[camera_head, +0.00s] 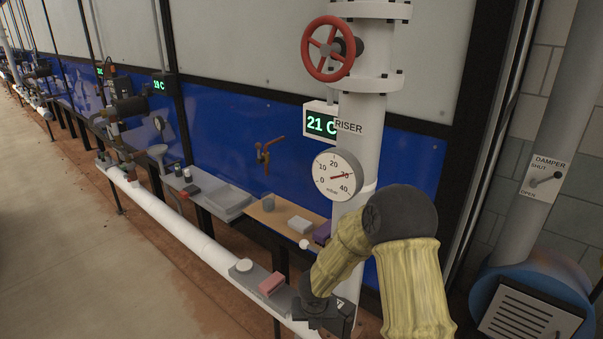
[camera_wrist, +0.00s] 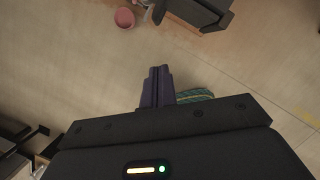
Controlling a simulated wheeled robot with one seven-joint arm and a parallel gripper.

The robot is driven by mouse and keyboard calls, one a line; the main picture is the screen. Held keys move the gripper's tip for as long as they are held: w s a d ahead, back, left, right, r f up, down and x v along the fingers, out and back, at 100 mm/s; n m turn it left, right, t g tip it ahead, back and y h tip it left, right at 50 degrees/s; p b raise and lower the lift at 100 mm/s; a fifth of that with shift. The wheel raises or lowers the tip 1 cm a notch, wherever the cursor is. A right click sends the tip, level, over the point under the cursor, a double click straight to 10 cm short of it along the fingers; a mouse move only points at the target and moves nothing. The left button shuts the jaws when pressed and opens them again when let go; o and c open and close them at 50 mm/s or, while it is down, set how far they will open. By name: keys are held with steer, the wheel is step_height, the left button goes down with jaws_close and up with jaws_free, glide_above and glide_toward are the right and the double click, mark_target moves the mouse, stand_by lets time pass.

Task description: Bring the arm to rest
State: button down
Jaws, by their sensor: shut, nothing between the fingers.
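My arm, with yellow sleeved links and a dark elbow, is bent in front of the white riser pipe (camera_head: 362,130) in the head view. My gripper (camera_head: 322,318) is black and hangs low at the bottom edge of that view, near the white horizontal pipe (camera_head: 185,232). Its fingertips cannot be made out there. In the wrist view, my gripper's two dark fingers (camera_wrist: 160,72) are together and hold nothing. Beyond them is the pale floor (camera_wrist: 235,65).
A shelf with a grey block (camera_head: 299,225) and a purple block (camera_head: 322,232) is left of my arm. A lower ledge bears a pink block (camera_head: 271,284). A red handwheel (camera_head: 328,48) and a gauge (camera_head: 337,174) are on the riser. Open floor (camera_head: 80,230) lies left.

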steer(key=s+d+r+n+t+y, duration=0.1)
steer(key=s+d+r+n, duration=0.1)
steer(key=r+n, duration=0.6)
steer(key=s+d+r+n+t+y, duration=0.1)
steer(key=s+d+r+n, duration=0.2)
steer(key=n, duration=0.8)
steer(key=s+d+r+n+g+h, duration=0.1)
steer(key=s+d+r+n, duration=0.1)
steer(key=s+n, duration=0.5)
steer(key=s+d+r+n+g, duration=0.1)
steer(key=s+d+n, duration=0.3)
steer(key=n, duration=0.6)
steer(key=s+r, duration=0.1)
steer(key=s, duration=0.1)
steer(key=shift+s+d+r+g+h, duration=0.2)
steer(key=shift+s+r+g+h, duration=0.1)
steer(key=shift+s+r+h, duration=0.1)
